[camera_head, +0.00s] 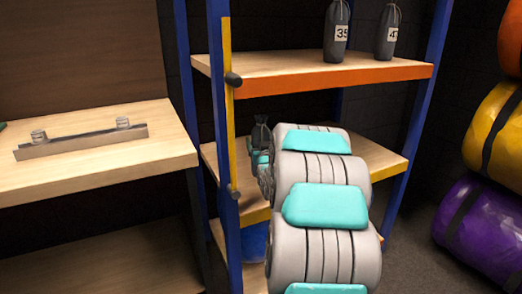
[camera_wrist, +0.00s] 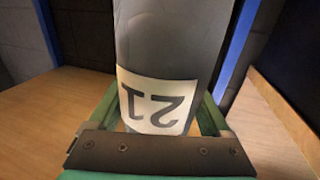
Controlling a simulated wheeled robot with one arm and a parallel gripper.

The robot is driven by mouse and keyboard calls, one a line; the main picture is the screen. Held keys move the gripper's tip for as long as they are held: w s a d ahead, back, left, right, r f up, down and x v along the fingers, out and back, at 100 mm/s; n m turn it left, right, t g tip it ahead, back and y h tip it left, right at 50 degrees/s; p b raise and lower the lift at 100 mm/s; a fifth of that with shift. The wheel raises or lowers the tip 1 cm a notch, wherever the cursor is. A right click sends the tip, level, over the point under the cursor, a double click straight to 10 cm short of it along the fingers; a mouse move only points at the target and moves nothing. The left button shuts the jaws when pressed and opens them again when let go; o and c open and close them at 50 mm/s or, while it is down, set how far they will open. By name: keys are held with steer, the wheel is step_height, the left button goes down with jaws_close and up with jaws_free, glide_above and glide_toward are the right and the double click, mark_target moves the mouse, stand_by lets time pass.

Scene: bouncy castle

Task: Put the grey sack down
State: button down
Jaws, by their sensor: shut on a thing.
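The grey sack (camera_wrist: 172,40) fills the middle of the wrist view, with a white number label that appears upside down. My gripper (camera_wrist: 160,105) is shut on it, one green finger on each side. In the head view the sack (camera_head: 261,132) shows as a small dark shape, upright, at the left part of the middle shelf (camera_head: 378,160). My arm hides much of it and of the gripper. Whether the sack's base touches the shelf board is hidden.
Two numbered grey sacks (camera_head: 337,32) (camera_head: 387,32) stand on the upper shelf (camera_head: 290,68). A blue upright (camera_head: 218,120) with a yellow strip is close left of my gripper. A wooden bench (camera_head: 95,170) with a metal bar (camera_head: 85,142) stands left. Coloured rolls (camera_head: 485,225) lie right.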

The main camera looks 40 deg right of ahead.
steer(key=shift+f, duration=1.35)
steer(key=shift+f, duration=0.2)
jaws_free()
steer(key=shift+r, duration=0.25)
steer(key=b+v, duration=0.7)
steer(key=v, duration=0.5)
steer(key=shift+f+b, duration=0.2)
steer(key=shift+b, duration=0.15)
